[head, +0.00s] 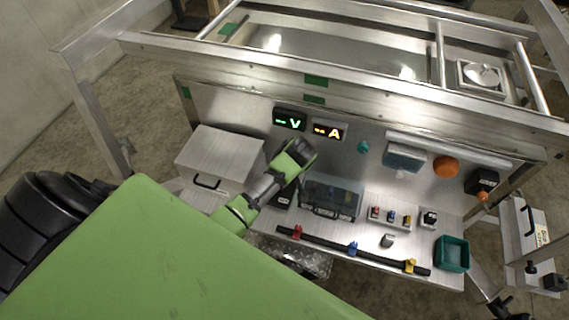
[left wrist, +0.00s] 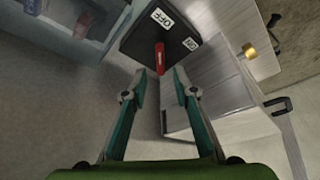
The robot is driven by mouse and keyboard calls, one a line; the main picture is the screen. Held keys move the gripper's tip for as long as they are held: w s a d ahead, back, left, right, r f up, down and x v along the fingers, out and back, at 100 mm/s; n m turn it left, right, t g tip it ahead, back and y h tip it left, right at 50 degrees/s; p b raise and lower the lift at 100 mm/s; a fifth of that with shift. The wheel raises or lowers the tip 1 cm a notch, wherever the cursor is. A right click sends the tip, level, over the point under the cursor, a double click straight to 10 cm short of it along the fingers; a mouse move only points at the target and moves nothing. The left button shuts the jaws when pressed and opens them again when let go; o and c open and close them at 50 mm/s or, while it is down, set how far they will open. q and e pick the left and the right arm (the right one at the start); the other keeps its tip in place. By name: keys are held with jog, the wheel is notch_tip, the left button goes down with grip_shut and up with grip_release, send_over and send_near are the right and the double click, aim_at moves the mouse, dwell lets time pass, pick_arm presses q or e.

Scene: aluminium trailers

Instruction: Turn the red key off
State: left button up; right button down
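The red key (left wrist: 160,58) sits on a black switch box (left wrist: 135,43) with white OFF and ON labels in the left wrist view. OFF is on the upper part of the box and ON is at its right corner. My left gripper (left wrist: 160,74) is open, its two teal fingers apart, with the key just ahead of the gap between the tips. I see no contact with the key. In the head view my green left arm reaches over the bench and largely hides the box (head: 284,196); the fingers cannot be made out there. My right gripper is not in view.
A grey metal box (head: 222,158) stands left of the switch box and a clear-lidded case (head: 332,196) right of it, both close. Lit V (head: 290,119) and A (head: 328,130) displays are on the back panel. A dark rail (head: 340,245) runs along the front; a teal bin (head: 452,254) is at right.

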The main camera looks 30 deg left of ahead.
pick_arm(q)
jog(key=v, duration=0.7)
jog(key=shift+s, duration=0.1)
jog(key=s+d+r+m+h, duration=0.1)
jog(key=s+d+m, duration=0.2)
jog(key=s+m, duration=0.35)
jog(key=s+d+r+m+t+h, duration=0.1)
jog(key=s+d+r+m+h, duration=0.15)
jog(key=s, duration=0.65)
jog(key=s+d+r+m+h, duration=0.1)
jog(key=s+d+m, duration=0.1)
jog(key=s+m, duration=0.4)
jog(key=s+f+n+g+b, duration=0.1)
jog(key=s+f+b, duration=0.1)
jog(key=f, duration=1.4)
jog(key=s+f+b, duration=0.1)
jog(key=f+b, duration=0.2)
jog(key=f, duration=1.4)
jog(key=s+a+f+g+b, duration=0.1)
jog(key=s+a+f+b, duration=0.2)
jog(key=s+f, duration=1.4)
jog(key=shift+f+y+b, duration=0.3)
jog(key=shift+f+y, duration=0.05)
jog(key=shift+f, duration=0.4)
